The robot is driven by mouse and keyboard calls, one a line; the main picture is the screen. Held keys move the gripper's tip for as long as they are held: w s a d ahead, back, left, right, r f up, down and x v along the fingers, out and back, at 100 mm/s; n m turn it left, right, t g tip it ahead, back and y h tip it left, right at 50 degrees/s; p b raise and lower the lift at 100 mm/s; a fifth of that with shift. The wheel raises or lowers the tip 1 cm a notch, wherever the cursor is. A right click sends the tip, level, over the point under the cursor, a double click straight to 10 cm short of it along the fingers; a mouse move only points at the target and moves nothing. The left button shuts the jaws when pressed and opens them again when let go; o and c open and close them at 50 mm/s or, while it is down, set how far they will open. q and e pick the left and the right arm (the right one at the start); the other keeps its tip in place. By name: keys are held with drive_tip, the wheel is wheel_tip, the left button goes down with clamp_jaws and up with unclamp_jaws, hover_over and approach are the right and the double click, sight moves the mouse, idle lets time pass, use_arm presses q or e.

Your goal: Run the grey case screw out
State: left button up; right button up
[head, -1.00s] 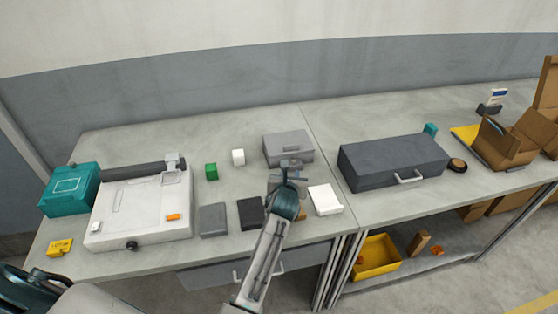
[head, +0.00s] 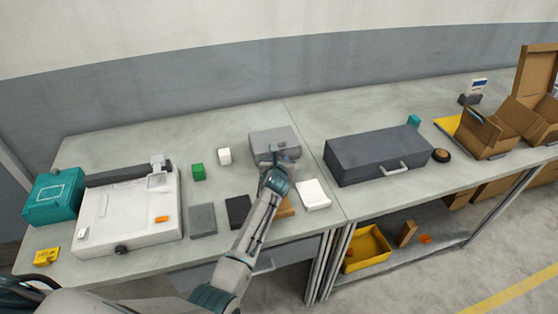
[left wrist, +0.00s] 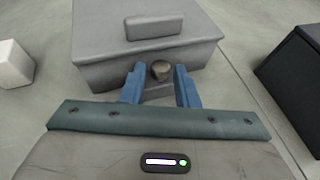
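The grey case (head: 272,140) stands on the bench, a small light-grey box with a raised block on its lid. In the left wrist view, the case (left wrist: 105,42) has a round brownish screw head (left wrist: 161,70) on its near face. My left gripper (head: 275,160) is at that near face. In the left wrist view, the blue fingers of the left gripper (left wrist: 160,84) stand open, one on each side of the screw, with a gap to it on both sides. In the head view my gripper hides the screw. My right gripper is not in view.
A white block (head: 224,156) and a green block (head: 198,172) lie left of the case. A large dark case (head: 372,157) stands to its right. Flat grey (head: 202,220), black (head: 237,211) and white (head: 313,195) pieces lie nearer the front edge.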

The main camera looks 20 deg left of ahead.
use_arm(q)
clamp_jaws()
drive_tip(key=shift+d+f+n+y+b, duration=0.25)
drive_tip(key=shift+n+y+b, duration=0.3)
drive_tip(key=shift+b, duration=0.4)
drive_tip(key=n+g+y+b, duration=0.1)
drive_tip(key=b, duration=0.1)
drive_tip(key=n+y+b, duration=0.1)
drive_tip(key=n+y, duration=0.1)
drive_tip(key=shift+w+d+g+b, duration=0.2)
drive_tip(key=shift+d+g+b, duration=0.1)
drive_tip(key=shift+g+b, duration=0.1)
drive_tip(key=n+g+y+b, duration=0.3)
drive_tip(key=n+y, duration=0.1)
drive_tip(key=shift+w+d+r+b, duration=0.1)
drive_tip(key=shift+w+d+b, duration=0.2)
drive_tip(key=shift+n+g+b, duration=0.35)
drive_tip(key=shift+n+g, duration=0.1)
drive_tip(key=shift+g, duration=0.15)
unclamp_jaws()
drive_tip(key=shift+r, duration=0.1)
